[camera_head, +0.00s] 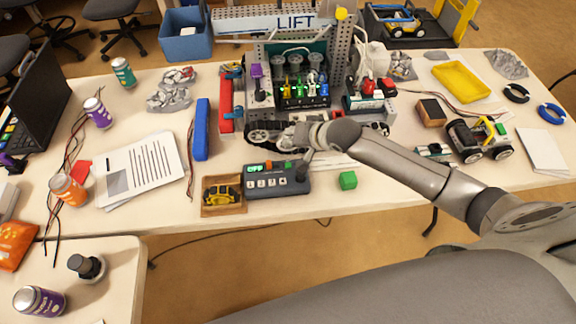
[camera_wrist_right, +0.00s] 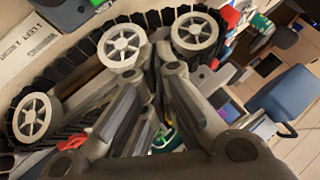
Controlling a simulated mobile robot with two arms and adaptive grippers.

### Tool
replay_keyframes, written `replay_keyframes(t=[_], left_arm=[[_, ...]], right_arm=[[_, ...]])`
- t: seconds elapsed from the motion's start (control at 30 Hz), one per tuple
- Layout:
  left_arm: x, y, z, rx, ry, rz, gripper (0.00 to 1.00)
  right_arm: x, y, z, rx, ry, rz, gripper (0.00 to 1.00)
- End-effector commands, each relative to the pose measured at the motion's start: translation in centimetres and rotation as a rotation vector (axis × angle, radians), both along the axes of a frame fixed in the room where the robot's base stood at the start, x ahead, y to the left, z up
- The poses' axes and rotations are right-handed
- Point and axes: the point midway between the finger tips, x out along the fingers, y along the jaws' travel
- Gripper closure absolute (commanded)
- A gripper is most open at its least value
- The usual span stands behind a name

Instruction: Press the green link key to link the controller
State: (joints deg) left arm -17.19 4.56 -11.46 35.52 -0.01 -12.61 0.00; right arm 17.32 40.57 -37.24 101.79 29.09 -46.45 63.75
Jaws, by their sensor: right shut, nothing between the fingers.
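My right gripper (camera_head: 284,134) is shut and empty, behind and above the controller, over the black tracked base. In the right wrist view its fingers (camera_wrist_right: 165,60) are close to the black track and grey wheels (camera_wrist_right: 122,46). My left gripper is out of view.
A wooden tray (camera_head: 222,211) holding a yellow-black part stands left of the controller. The LIFT rig (camera_head: 300,60) stands behind. Papers (camera_head: 130,168) lie to the left. The front strip right of the cube is clear.

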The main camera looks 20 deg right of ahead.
Motion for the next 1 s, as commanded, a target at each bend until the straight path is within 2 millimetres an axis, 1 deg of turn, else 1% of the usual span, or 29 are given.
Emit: replay_keyframes(t=[0.03, 0.5, 0.73, 1.0], left_arm=[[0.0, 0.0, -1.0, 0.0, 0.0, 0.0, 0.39], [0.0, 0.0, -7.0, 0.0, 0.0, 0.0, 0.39], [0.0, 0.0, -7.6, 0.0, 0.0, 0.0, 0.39], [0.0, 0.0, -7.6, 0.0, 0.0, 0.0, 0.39]], right_arm=[[0.0, 0.0, -0.9, -0.001, 0.0, 0.001, 1.0], [0.0, 0.0, -5.8, -0.001, -0.001, 0.001, 1.0], [0.0, 0.0, -7.6, 0.0, -0.001, -0.001, 1.0], [0.0, 0.0, -7.9, -0.001, 0.0, -0.001, 1.0]])
